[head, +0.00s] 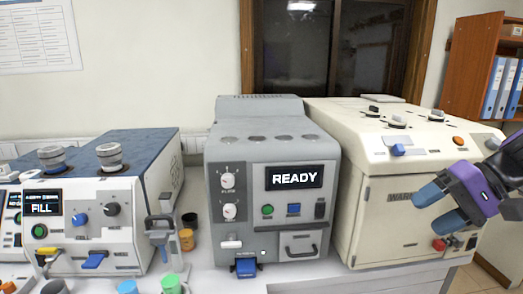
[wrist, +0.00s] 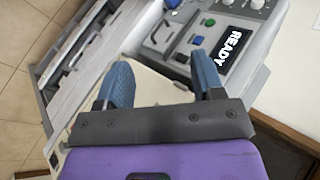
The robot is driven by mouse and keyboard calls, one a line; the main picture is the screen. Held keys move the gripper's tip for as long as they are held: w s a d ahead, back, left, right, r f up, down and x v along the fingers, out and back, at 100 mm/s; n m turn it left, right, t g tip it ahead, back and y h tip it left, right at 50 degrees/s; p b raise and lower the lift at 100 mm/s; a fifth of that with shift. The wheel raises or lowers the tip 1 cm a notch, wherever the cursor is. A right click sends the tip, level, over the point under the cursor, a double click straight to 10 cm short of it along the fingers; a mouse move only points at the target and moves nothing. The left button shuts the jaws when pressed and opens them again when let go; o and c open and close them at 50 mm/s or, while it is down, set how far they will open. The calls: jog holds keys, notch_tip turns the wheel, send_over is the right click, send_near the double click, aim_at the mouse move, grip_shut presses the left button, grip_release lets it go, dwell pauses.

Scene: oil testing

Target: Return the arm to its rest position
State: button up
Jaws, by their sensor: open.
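My gripper (head: 436,205) is at the right of the head view, in front of the cream machine (head: 385,215). Its blue fingers stand apart with nothing between them. In the wrist view the two fingers of my gripper (wrist: 166,85) are also spread and empty, with the purple gripper body below. The rest of my arm runs out of the head view at the right edge. The grey machine (head: 262,170) with a READY screen (head: 294,177) stands left of my gripper, and its screen also shows tilted in the wrist view (wrist: 234,45).
A blue-topped machine (head: 105,190) with a FILL screen (head: 43,208) is at left. Small coloured jars (head: 171,284) and an orange-banded cup (head: 187,239) stand between the machines. A shelf with binders (head: 494,87) is at far right. Floor (head: 470,280) shows at bottom right.

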jog(key=s+a+r+n+t+h, duration=0.1)
jog(key=s+r+n+t+h, duration=0.2)
jog(key=s+r+h, duration=0.4)
jog(key=shift+s+a+h, duration=0.25)
jog(key=shift+s+h, duration=0.85)
jog(key=shift+s, duration=0.15)
